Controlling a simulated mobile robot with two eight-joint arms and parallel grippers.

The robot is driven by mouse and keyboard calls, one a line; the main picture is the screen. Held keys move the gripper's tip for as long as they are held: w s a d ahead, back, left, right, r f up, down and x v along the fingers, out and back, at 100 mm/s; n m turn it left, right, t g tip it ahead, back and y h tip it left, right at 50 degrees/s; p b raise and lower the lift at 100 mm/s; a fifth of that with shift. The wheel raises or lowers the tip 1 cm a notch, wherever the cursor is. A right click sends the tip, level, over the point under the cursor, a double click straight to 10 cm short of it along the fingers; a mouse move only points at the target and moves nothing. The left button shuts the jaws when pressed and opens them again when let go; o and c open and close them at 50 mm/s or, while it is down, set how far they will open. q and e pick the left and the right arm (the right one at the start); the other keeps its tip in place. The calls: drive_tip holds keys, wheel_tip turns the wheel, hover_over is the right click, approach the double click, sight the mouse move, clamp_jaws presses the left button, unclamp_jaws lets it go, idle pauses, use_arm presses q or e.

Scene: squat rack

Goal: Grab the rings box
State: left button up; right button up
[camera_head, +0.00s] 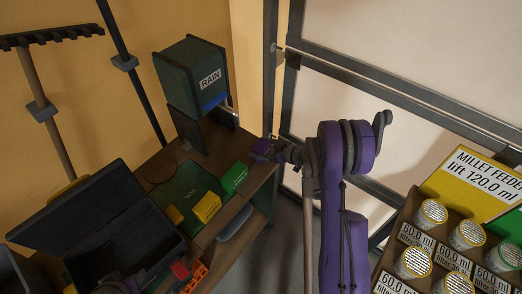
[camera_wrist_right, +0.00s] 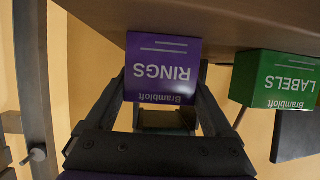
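The rings box (camera_wrist_right: 163,68) is purple with white lettering, upside down in the right wrist view. It sits between the two fingers of my right gripper (camera_wrist_right: 163,88), which lie close along both sides. I cannot tell whether they press on it. In the head view my right gripper (camera_head: 273,152) is at the right end of the wooden table (camera_head: 262,172), with the small purple rings box (camera_head: 261,146) at its tip. My left gripper is not in view.
A green labels box (camera_wrist_right: 277,80) stands beside the rings box; it also shows in the head view (camera_head: 234,177). A yellow box (camera_head: 207,206) and an open dark case (camera_head: 125,245) lie further left. A RAIN box (camera_head: 192,75) stands behind. Labelled jars (camera_head: 431,213) fill a rack at right.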

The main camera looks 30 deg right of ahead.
drive_tip(key=c, duration=0.9)
drive_tip(key=shift+r, duration=0.1)
